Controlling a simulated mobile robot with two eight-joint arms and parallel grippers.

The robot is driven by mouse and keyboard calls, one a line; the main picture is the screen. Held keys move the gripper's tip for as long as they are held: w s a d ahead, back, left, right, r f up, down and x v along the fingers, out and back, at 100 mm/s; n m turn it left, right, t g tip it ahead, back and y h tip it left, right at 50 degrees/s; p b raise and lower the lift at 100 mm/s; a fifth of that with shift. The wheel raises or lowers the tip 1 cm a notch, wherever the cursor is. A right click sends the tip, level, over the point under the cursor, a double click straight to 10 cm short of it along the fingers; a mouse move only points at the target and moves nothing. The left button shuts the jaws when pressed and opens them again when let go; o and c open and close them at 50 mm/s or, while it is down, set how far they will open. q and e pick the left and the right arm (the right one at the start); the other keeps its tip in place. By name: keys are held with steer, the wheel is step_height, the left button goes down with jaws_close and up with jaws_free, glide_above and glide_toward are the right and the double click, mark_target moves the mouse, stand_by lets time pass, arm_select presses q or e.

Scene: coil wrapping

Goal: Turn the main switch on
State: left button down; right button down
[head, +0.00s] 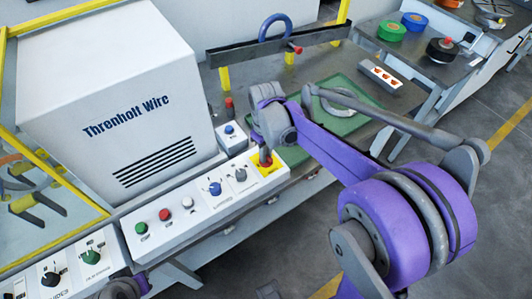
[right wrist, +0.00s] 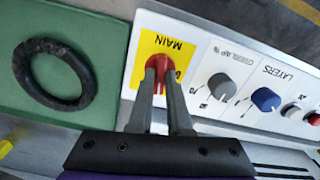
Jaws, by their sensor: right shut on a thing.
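The main switch (right wrist: 160,66) is a red knob on a yellow plate (right wrist: 180,46) marked MAIN, at the end of the white control panel in the right wrist view. My right gripper (right wrist: 160,78) has its two fingers shut on the red knob. I cannot tell the knob's exact setting.
The control panel (head: 168,240) also carries several buttons and knobs. A white Threnholt Wire cabinet (head: 120,105) stands behind it. A dark ring (right wrist: 35,75) lies on the green mat (right wrist: 90,30) beside the panel. Coloured rolls stand on a farther table (head: 415,42).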

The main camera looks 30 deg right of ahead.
steer(key=shift+m, duration=1.1)
steer(key=c, duration=0.9)
jaws_free()
steer(key=shift+o, duration=0.2)
step_height(320, 180, up, 11)
steer(key=shift+p, duration=0.35)
steer(key=s+a+f+t+p, duration=0.1)
steer(key=s+a+f+t, duration=0.1)
steer(key=s, duration=0.5)
steer(key=s+a+f+m+t+p, duration=0.1)
steer(key=s+a+f+t, duration=0.2)
steer(key=s, duration=0.5)
steer(key=shift+s+a+f, duration=0.25)
steer(key=shift+a+f, duration=0.6)
steer(key=shift+f, duration=0.05)
